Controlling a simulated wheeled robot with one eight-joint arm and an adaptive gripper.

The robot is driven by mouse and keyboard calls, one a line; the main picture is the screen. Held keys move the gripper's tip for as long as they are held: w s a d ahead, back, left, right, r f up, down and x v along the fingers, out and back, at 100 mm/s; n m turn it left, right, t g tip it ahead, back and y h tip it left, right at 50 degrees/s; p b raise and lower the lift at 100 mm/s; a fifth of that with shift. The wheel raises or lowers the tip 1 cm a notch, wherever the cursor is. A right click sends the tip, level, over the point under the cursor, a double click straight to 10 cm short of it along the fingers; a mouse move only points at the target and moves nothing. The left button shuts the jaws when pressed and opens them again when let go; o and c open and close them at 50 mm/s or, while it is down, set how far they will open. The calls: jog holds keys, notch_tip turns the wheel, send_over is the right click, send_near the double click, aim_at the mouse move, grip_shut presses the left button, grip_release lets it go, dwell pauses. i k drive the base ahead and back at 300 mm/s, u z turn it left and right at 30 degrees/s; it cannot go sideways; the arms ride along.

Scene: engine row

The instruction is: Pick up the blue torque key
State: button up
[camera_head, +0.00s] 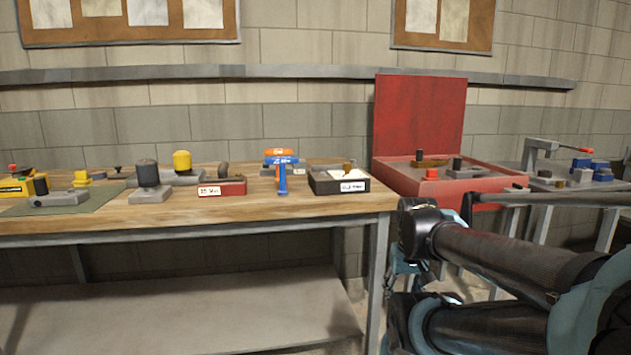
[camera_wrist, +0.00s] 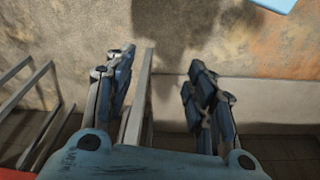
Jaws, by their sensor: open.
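A blue T-shaped tool, which looks like the blue torque key (camera_head: 282,178), stands upright on the wooden workbench (camera_head: 330,205) in the head view. In the head view my arm reaches in from the right, past the bench's right end, apart from the key; the fingers are not clear there. The key is not recognisable in the wrist view.
A black tray (camera_head: 338,187) with a white label stands right of the key, and a red labelled box (camera_head: 222,188) to its left. A dark-capped grey part (camera_head: 148,180) stands farther left. A large open red case (camera_head: 418,115) is right of the bench. The bench's front strip is bare.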

aim_at(281, 160)
jog(key=k, duration=1.15)
jog(key=u, duration=0.75)
jog(key=i, duration=2.1)
jog(key=z, duration=0.9)
